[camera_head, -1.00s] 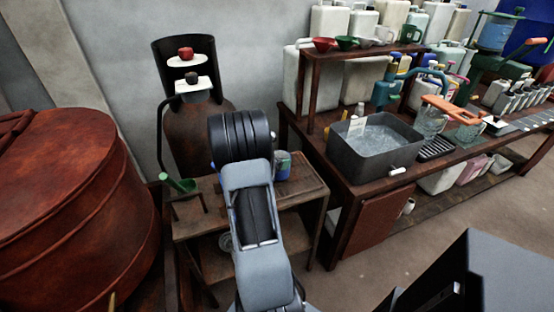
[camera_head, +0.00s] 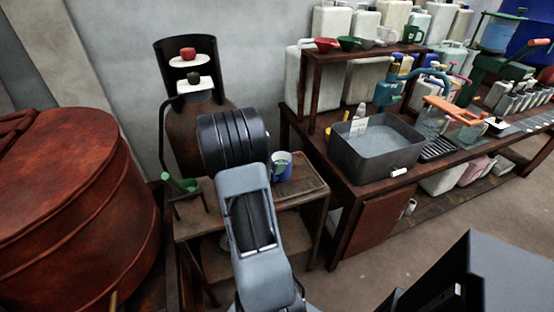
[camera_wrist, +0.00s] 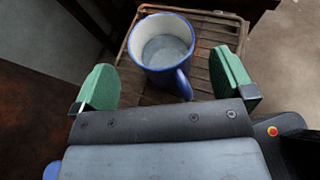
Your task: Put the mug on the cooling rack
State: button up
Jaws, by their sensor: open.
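A blue mug (camera_wrist: 167,48) with a pale inside stands upright on the slatted wire cooling rack (camera_wrist: 222,30). Its handle points towards my wrist. In the head view the mug (camera_head: 281,166) shows just right of my arm, on the rack (camera_head: 312,174) atop the small wooden stand. My gripper (camera_wrist: 166,82) is open, its green fingers well apart on either side of the mug's near part and handle. Gaps show between the fingers and the mug.
A large rust-red vat (camera_head: 62,190) stands to the left. A green bowl-like vessel (camera_head: 185,186) sits at the stand's left edge. A dark cylinder (camera_head: 192,130) with shelves is behind. A long bench with a grey water basin (camera_head: 375,148) is to the right.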

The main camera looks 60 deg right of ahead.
jog(key=v, duration=0.7)
jog(key=shift+a, duration=0.2)
jog(key=shift+r, duration=0.1)
